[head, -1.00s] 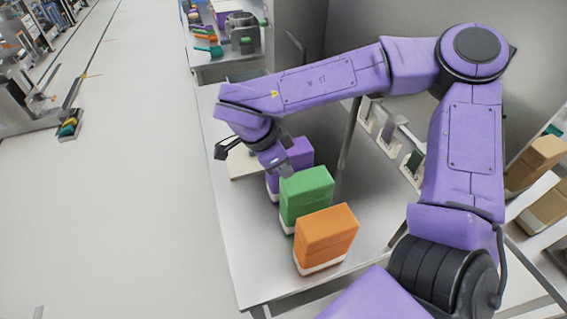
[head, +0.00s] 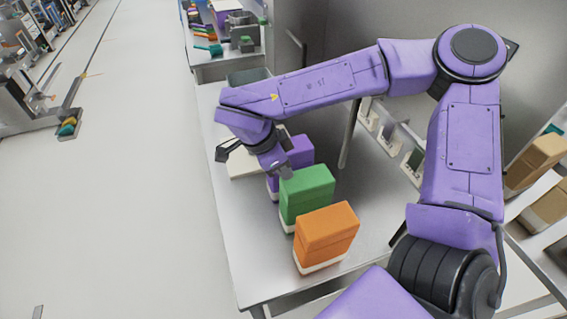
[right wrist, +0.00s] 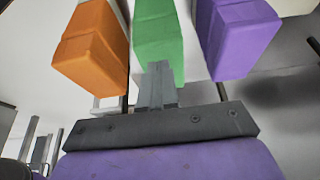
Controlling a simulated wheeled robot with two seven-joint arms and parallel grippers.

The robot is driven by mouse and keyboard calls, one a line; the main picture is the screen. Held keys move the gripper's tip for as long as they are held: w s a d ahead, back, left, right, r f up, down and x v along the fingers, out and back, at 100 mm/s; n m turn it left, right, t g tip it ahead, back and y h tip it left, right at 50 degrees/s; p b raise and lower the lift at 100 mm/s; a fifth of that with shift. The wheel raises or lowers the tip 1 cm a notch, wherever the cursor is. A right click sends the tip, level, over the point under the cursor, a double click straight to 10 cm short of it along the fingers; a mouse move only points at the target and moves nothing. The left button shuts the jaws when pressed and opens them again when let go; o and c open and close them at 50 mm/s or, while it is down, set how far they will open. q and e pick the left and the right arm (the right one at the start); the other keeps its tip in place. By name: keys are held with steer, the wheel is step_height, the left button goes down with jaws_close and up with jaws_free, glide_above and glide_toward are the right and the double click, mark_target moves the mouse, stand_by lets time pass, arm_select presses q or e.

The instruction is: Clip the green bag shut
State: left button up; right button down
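The green bag (head: 306,195) stands upright on the metal table, between a purple bag (head: 296,152) and an orange bag (head: 326,238). In the right wrist view the green bag (right wrist: 158,35) is in the middle, behind the fingers. My right gripper (head: 284,171) is at the far upper-left corner of the green bag; I cannot tell whether it touches. In the right wrist view its two grey fingers (right wrist: 157,83) lie close together, with nothing visible between them. No clip can be made out. My left gripper is not in view.
The purple (right wrist: 236,38) and orange (right wrist: 92,48) bags stand close on both sides of the green bag. A pale board (head: 246,165) and a grey bin (head: 248,76) are at the table's far end. Brown boxes (head: 535,165) sit on a rack at right. The near table is clear.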

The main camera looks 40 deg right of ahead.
steer(key=shift+f+b, duration=0.6)
steer(key=shift+f, duration=0.6)
steer(key=shift+r, duration=0.1)
step_height(320, 180, up, 7)
steer(key=p, duration=0.8)
stand_by(0.3)
